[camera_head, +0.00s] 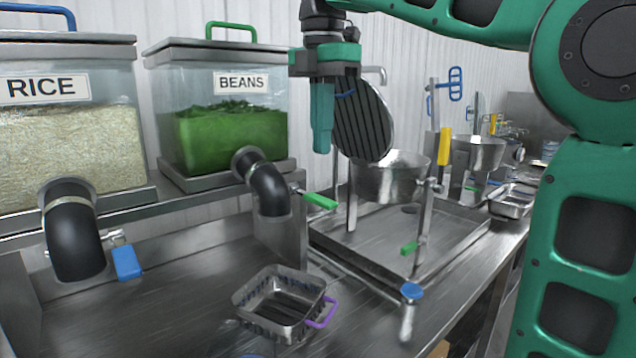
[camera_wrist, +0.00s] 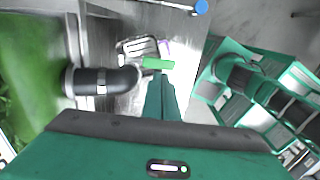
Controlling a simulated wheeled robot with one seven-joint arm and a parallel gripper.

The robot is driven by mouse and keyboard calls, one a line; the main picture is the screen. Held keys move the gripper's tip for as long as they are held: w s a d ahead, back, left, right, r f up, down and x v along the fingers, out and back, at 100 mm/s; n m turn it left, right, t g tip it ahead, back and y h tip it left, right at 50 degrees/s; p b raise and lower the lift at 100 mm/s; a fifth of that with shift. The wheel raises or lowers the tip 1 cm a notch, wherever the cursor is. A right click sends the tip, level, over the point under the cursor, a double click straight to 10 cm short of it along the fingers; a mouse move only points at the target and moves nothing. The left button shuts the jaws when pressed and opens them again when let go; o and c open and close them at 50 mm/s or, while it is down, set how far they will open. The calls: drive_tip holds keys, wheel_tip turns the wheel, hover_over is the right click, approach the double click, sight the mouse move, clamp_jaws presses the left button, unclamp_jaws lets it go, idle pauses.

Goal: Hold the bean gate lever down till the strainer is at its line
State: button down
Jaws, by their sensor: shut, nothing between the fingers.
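The BEANS bin (camera_head: 222,80) holds green beans at the back, with a black elbow spout (camera_head: 268,190) on its front. The bean gate lever (camera_head: 320,201) is a green handle sticking out to the right of the spout; it also shows in the wrist view (camera_wrist: 158,63). The strainer (camera_head: 262,322) is a metal basket with a purple handle on the counter; I see no beans in it, and its line cannot be made out. My gripper (camera_head: 322,150) points down, shut and empty, above the lever with a gap between. In the wrist view my fingertips (camera_wrist: 160,78) appear just by the lever.
The RICE bin (camera_head: 60,120) with a black spout (camera_head: 75,240) and blue lever (camera_head: 126,263) is at left. A metal pot (camera_head: 390,180) on a stand, with a round dark ribbed plate (camera_head: 362,122) above, is right of my gripper. The counter's front left is clear.

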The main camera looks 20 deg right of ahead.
sight(321, 198)
wheel_tip(321, 198, down, 8)
drive_tip(key=shift+f, duration=0.15)
